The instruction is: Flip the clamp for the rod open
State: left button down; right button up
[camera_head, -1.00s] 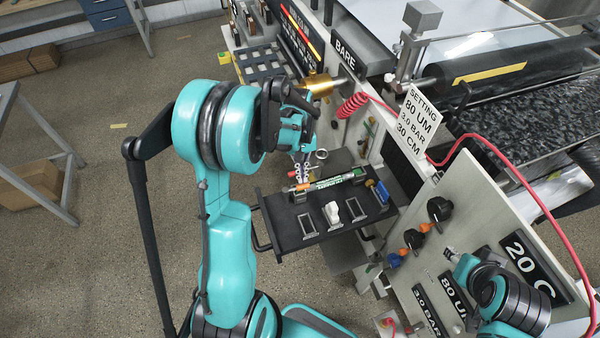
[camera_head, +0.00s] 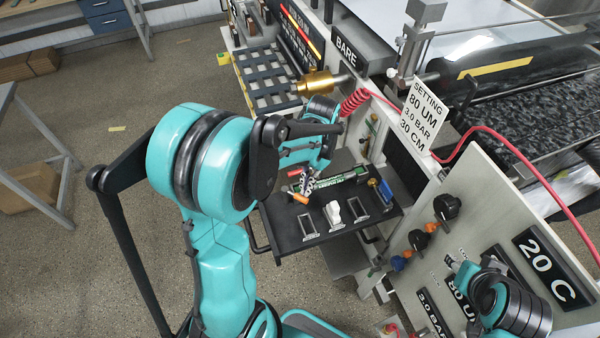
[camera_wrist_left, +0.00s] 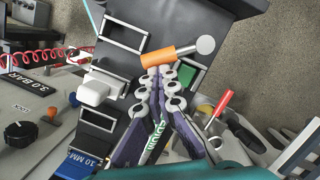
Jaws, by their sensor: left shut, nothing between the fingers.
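My left gripper (camera_head: 305,187) is low over the dark tray (camera_head: 283,238), its fingers pointing down. In the left wrist view its fingertips (camera_wrist_left: 159,72) are together and reach an orange cylinder with a metal end (camera_wrist_left: 158,58); the orange piece also shows in the head view (camera_head: 300,198). I cannot tell whether they touch. A green-labelled bar (camera_head: 338,181) lies along the back of the tray, partly hidden by the gripper. I cannot tell which part is the rod clamp. My right gripper (camera_head: 456,264) is at the lower right; its finger state is unclear.
A white piece (camera_head: 333,212) stands in the tray's front row, between a left slot (camera_head: 309,225) and a right slot (camera_head: 362,212). The machine's control panel (camera_head: 500,240) rises at the right. A red hose (camera_head: 470,138) loops above it.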

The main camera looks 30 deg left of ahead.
pick_arm(q)
jog(key=m, duration=0.1)
jog(key=s+m, duration=0.2)
jog(key=shift+d+m+y+b, duration=0.25)
jog(key=shift+m+y+b, duration=0.1)
jog(key=shift+m+y, duration=0.05)
jog(key=shift+s+a+m+t+y, duration=0.1)
jog(key=shift+s+m+t+y, duration=0.1)
jog(key=shift+s+m, duration=0.55)
jog(key=shift+s+a+m+t+y, duration=0.1)
jog(key=shift+s+m+y, duration=0.15)
jog(key=shift+m, duration=0.9)
jog(key=s+a+r+v, duration=0.1)
jog(key=s+a+v, duration=0.1)
jog(key=v, duration=0.9)
send_over(300, 198)
jog(key=d, duration=0.3)
jog(key=shift+w+a, duration=0.2)
jog(key=shift+w, duration=0.15)
